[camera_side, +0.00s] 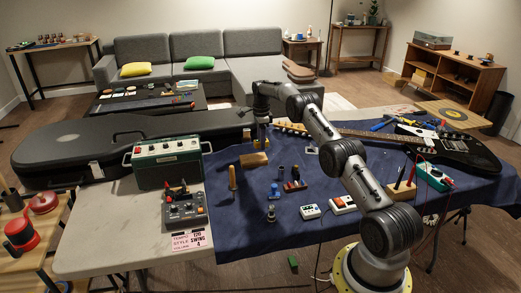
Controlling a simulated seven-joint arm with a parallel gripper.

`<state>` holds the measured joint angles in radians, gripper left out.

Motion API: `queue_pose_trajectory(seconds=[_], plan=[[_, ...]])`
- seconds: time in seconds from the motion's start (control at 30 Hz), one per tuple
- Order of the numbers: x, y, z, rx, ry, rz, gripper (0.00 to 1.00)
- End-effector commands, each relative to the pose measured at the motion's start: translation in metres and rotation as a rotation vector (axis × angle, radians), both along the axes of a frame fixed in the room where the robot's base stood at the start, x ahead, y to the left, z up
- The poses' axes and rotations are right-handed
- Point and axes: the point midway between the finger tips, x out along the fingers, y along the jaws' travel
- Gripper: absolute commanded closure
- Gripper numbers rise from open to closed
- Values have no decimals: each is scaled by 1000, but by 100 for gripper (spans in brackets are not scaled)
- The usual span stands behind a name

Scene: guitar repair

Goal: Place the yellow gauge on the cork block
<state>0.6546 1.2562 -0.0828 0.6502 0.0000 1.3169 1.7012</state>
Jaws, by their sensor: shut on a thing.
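The cork block (254,160) is a small tan block on the dark blue cloth, left of the table's middle. My gripper (262,146) points down just above the block's right part. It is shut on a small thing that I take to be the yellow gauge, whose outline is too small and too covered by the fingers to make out. I cannot tell whether the held thing touches the block.
A yellow-handled tool (232,177) stands upright left of the block. Small bottles and a rack of red-topped items (294,185) stand to its right. A green amplifier (167,161) is at left, a dark guitar (455,150) at right.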

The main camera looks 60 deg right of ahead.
Motion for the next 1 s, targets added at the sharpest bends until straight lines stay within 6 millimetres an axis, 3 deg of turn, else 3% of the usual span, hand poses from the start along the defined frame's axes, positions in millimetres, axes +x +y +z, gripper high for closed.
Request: queue_pose_trajectory(seconds=[0.27, 0.5, 0.93, 0.97, 1.0], plan=[[6, -5, -11, 0, 0, 0, 100], [6, -5, -39, 1, 1, 0, 100], [6, -5, -44, 0, 0, 0, 100], [6, -5, -44, 1, 1, 0, 60], [6, -5, -44, 1, 1, 0, 52]])
